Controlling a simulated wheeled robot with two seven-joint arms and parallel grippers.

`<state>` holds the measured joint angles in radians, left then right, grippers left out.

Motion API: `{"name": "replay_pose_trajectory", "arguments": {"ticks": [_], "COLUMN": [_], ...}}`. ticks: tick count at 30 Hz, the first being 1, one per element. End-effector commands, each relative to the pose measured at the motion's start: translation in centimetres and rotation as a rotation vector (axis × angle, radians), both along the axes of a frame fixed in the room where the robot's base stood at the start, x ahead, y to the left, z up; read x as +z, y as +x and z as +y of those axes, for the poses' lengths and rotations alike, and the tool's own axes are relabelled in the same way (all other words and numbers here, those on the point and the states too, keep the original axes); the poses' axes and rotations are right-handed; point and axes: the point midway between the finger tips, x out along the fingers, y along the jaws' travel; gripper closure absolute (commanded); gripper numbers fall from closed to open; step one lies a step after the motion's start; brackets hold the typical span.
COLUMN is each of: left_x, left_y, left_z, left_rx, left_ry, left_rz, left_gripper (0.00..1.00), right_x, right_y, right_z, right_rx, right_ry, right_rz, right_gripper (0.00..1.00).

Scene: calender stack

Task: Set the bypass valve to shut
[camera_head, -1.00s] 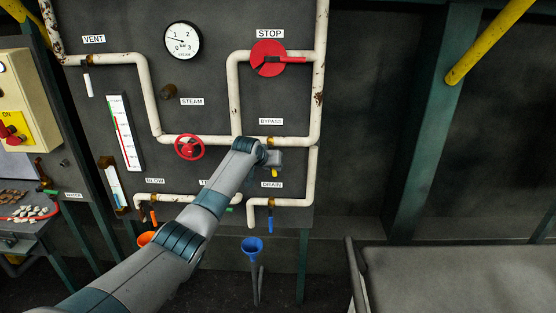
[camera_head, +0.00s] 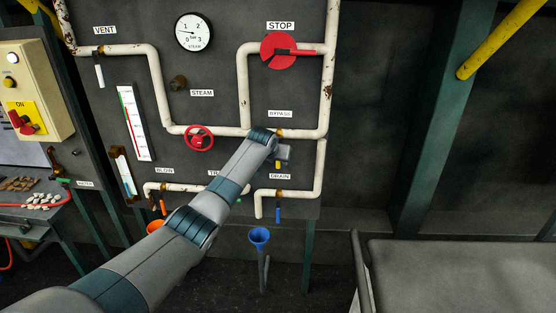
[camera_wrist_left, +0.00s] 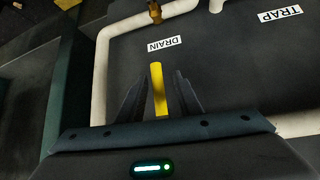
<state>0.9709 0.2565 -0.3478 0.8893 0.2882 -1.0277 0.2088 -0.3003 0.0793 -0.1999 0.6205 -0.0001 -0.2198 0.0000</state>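The bypass valve's brass body (camera_head: 281,131) sits on the white horizontal pipe under the BYPASS label (camera_head: 280,114). Its yellow handle (camera_head: 278,165) shows only as a tip below my gripper and seems to point down, across the pipe. In the left wrist view the yellow handle (camera_wrist_left: 158,90) stands between the two dark fingers, toward the DRAIN label. My left gripper (camera_head: 283,154) is at the valve. Its fingers (camera_wrist_left: 159,97) lie on both sides of the handle with narrow gaps, so it looks open. The valve body is hidden in the wrist view. My right gripper is out of view.
A red handwheel (camera_head: 199,138) is left of the valve and a red STOP disc (camera_head: 281,51) above it. The drain valve's blue handle (camera_head: 278,208) hangs below, over a blue funnel (camera_head: 259,237). A grey surface (camera_head: 460,275) stands at the lower right.

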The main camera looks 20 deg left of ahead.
Motion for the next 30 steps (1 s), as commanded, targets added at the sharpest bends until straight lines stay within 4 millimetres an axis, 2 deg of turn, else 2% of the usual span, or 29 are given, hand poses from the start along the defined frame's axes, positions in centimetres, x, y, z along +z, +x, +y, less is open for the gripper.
{"name": "replay_pose_trajectory", "arguments": {"ticks": [17,30], "left_x": [0.9,4.3], "left_y": [-0.7,-4.3], "left_z": [-0.2,-0.4], "left_rx": [-0.001,-0.001], "left_ry": [-0.003,-0.002], "left_rz": [-0.004,-0.005], "left_gripper": [0.68,0.68], "right_x": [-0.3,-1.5], "right_y": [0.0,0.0], "right_z": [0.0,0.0], "right_rx": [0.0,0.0], "right_ry": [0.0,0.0], "right_rz": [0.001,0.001], "right_gripper": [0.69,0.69]}}
